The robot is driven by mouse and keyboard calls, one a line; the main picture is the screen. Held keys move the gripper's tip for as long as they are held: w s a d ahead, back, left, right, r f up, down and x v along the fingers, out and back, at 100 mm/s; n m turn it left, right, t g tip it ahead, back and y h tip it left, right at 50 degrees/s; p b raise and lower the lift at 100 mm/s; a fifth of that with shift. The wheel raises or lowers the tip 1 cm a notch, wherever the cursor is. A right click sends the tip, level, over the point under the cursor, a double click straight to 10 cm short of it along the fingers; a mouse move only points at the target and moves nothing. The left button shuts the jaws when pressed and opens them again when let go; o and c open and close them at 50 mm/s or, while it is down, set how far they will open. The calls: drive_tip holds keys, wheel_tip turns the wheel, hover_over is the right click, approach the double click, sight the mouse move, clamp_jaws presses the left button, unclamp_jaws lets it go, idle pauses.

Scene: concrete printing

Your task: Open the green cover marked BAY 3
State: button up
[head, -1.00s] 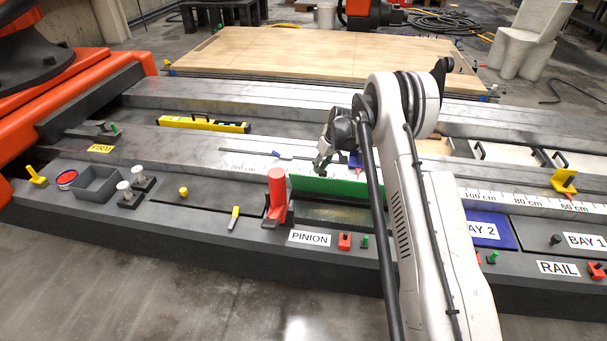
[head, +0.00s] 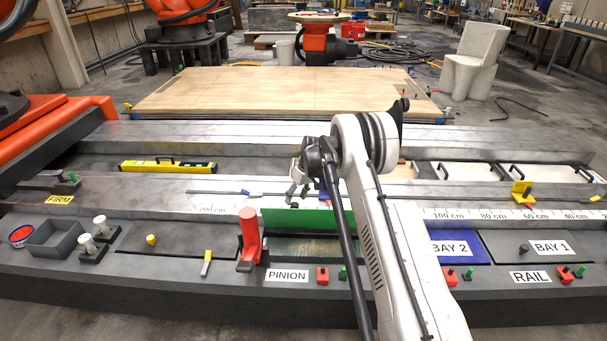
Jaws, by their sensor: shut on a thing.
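The green cover (head: 290,219) stands raised on edge behind an open dark bay (head: 310,248). Its BAY 3 marking does not show from this side. My gripper (head: 296,194) is at the cover's upper edge, left of its middle, shut on the cover, by a small dark part there. My arm hides the cover's right end and part of the bay.
A red upright clamp-like piece (head: 250,238) stands just left of the bay. The blue BAY 2 cover (head: 456,248) and dark BAY 1 cover (head: 510,247) lie flat at right. A yellow level (head: 168,166) lies behind. Small red and green pieces sit along the front.

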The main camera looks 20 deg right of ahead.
drive_tip(key=w+d+r+p, duration=0.2)
drive_tip(key=w+d+r, duration=0.6)
drive_tip(key=r, duration=0.1)
drive_tip(key=shift+r, duration=0.2)
idle(1.5)
idle(0.5)
drive_tip(key=v, duration=1.2)
